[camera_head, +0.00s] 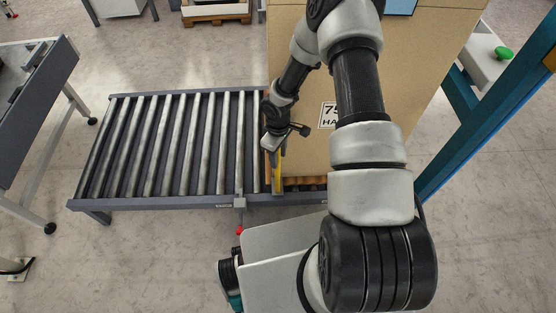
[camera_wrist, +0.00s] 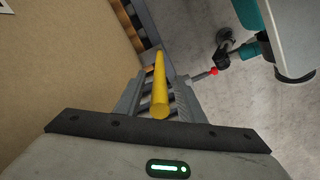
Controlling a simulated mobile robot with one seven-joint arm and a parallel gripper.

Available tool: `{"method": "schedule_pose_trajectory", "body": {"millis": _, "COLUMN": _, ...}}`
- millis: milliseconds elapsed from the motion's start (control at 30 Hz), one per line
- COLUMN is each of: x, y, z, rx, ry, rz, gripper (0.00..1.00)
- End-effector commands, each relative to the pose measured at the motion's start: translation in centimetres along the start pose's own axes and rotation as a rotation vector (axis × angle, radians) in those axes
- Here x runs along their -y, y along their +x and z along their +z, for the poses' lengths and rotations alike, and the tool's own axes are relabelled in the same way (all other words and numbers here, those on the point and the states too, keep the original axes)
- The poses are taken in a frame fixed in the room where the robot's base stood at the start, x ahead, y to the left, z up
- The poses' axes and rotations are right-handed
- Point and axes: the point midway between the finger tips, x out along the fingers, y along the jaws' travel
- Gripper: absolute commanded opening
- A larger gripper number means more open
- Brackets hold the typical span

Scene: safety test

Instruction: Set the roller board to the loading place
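The roller board (camera_head: 75,203) is a grey frame with several steel rollers, standing left of and partly under a large cardboard box. An upright yellow bar (camera_head: 279,172) stands at its near edge beside the box. My gripper (camera_head: 277,150) is at the bar's upper end. In the wrist view the yellow bar (camera_wrist: 160,92) lies between my two fingers, which look open with narrow gaps beside it. Contact is unclear. A lever with a red knob (camera_head: 239,231) sticks out from the near edge; the red knob also shows in the wrist view (camera_wrist: 214,71).
The cardboard box (camera_head: 300,60) bears a partly hidden label and rests on wood at the right end. A blue post (camera_head: 485,125) and a green button (camera_head: 503,53) are at right. Another grey table (camera_head: 40,110) stands at left. The rollers left of the box are bare.

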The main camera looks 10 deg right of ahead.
Motion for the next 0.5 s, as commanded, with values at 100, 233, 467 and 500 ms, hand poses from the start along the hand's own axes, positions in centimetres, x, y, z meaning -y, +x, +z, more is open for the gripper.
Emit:
{"method": "schedule_pose_trajectory", "body": {"millis": 100, "x": 0.0, "y": 1.3, "z": -0.1, "rx": -0.001, "ry": -0.001, "rz": 0.0, "gripper": 0.36}}
{"method": "schedule_pose_trajectory", "body": {"millis": 233, "x": 0.0, "y": 1.7, "z": 0.0, "rx": -0.001, "ry": -0.001, "rz": 0.0, "gripper": 0.36}}
{"method": "schedule_pose_trajectory", "body": {"millis": 467, "x": 0.0, "y": 1.8, "z": 0.0, "rx": -0.001, "ry": -0.001, "rz": 0.0, "gripper": 0.36}}
{"method": "schedule_pose_trajectory", "body": {"millis": 500, "x": 0.0, "y": 1.8, "z": 0.0, "rx": -0.001, "ry": -0.001, "rz": 0.0, "gripper": 0.32}}
